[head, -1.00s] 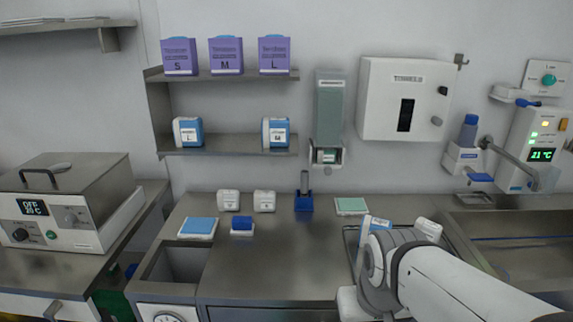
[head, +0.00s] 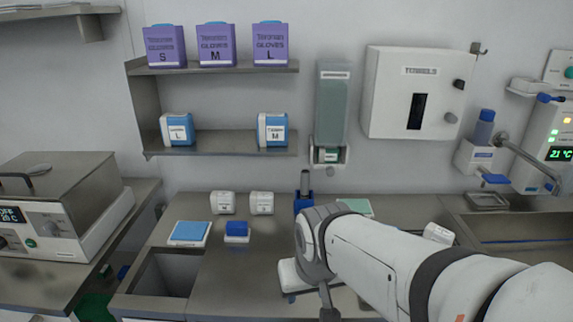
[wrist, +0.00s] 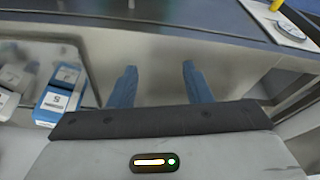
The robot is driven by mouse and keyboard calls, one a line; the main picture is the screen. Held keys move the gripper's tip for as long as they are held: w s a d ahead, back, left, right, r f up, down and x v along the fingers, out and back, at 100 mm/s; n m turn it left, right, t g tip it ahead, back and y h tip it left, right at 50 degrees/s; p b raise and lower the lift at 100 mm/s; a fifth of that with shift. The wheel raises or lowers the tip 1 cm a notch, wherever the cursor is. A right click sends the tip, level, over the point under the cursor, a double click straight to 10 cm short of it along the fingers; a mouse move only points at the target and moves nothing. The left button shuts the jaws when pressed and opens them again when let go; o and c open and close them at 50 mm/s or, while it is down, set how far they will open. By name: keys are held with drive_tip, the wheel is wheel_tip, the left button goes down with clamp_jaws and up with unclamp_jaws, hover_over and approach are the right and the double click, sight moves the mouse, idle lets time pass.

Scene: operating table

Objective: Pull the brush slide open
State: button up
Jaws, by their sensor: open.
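A tall grey-green dispenser (head: 332,105) hangs on the wall in the head view, between the shelves and the towel box. Its small label is too blurred to read. At its lower end is a white holder with a small slide-like front (head: 329,155); it looks shut, and I cannot tell for sure that this is the brush slide. My gripper (wrist: 158,78) is open in the wrist view, with two blue fingers apart and nothing between them. In the head view my arm reaches over the counter, below and apart from the dispenser, and its own links largely hide the gripper.
The towel box (head: 410,92) is right of the dispenser. Shelves at left hold glove boxes (head: 216,44). Small white containers (head: 222,203), a blue pad (head: 189,232) and a blue stand (head: 303,200) are on the counter (head: 240,280). A blue-and-white packet (wrist: 60,92) lies left of my gripper.

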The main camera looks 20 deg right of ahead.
drive_tip(key=w+d+m+t+h, duration=0.1)
drive_tip(key=w+d+t, duration=0.2)
drive_tip(key=w, duration=0.4)
drive_tip(key=w+d+m+t, duration=0.1)
drive_tip(key=w+d+t, duration=0.15)
drive_tip(key=w, duration=0.45)
drive_tip(key=m+t+h+b, duration=0.1)
drive_tip(key=m+t+h, duration=0.3)
drive_tip(key=t, duration=0.5)
approach(331, 174)
drive_tip(key=w, duration=0.1)
drive_tip(key=shift+g, duration=0.25)
drive_tip(key=x, duration=0.2)
drive_tip(key=p+x, duration=0.1)
drive_tip(key=x, duration=0.5)
drive_tip(key=shift+d+r, duration=0.1)
drive_tip(key=shift+r, duration=0.15)
drive_tip(key=shift+s, duration=0.1)
drive_tip(key=shift+c, duration=0.2)
clamp_jaws()
